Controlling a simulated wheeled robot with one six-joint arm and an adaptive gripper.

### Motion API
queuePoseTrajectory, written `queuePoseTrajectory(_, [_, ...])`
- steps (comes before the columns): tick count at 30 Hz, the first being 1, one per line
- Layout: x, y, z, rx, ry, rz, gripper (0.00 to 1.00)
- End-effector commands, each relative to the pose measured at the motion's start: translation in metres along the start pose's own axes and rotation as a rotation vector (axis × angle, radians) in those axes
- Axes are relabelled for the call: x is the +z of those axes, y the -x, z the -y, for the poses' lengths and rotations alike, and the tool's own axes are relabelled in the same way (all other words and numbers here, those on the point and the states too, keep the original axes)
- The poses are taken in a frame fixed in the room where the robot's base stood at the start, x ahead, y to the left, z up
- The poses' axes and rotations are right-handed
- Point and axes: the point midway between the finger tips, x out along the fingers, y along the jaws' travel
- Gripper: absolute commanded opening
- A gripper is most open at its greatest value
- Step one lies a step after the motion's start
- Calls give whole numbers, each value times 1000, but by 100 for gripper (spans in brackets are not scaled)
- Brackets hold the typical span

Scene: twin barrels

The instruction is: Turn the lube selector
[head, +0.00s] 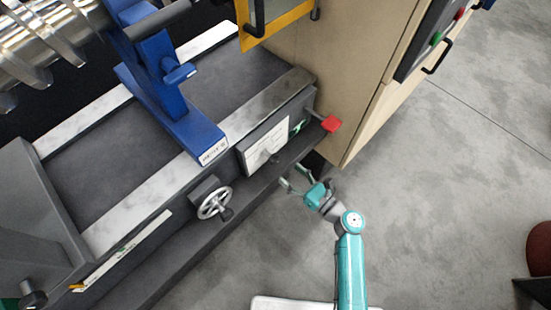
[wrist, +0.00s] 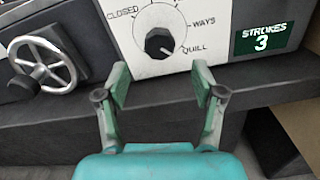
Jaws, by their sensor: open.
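The lube selector is a black round knob (wrist: 160,43) on a white panel (wrist: 205,18) marked CLOSED, WAYS and QUILL. A pale mark on the knob points to the lower right, roughly toward QUILL. In the head view the white panel (head: 258,146) is on the front of the grey machine bed, with the knob small at its lower right. My gripper (wrist: 160,82) is open and empty, its two fingers spread just below and in front of the knob, not touching it. In the head view my gripper (head: 293,177) is in front of the bed, beside the panel.
A handwheel (head: 214,203) stands left of the panel; it also shows in the wrist view (wrist: 42,64). A green STROKES 3 sign (wrist: 264,38) is to the right. A red-ended lever (head: 331,124) juts out nearby. A dark ledge (wrist: 60,130) runs below the panel.

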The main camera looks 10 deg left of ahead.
Motion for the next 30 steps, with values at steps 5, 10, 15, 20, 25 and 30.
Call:
queuePoseTrajectory(5, [0, -35, -1, 4, 3, 0, 68])
queuePoseTrajectory(10, [0, -61, -1, 2, 3, -1, 68])
queuePoseTrajectory(15, [0, -77, 0, 0, 3, -1, 68])
queuePoseTrajectory(20, [0, -82, 0, 0, 3, -1, 68])
queuePoseTrajectory(25, [0, -83, 0, -1, 3, -1, 68])
queuePoseTrajectory(30, [0, -82, 0, -1, 3, -1, 43])
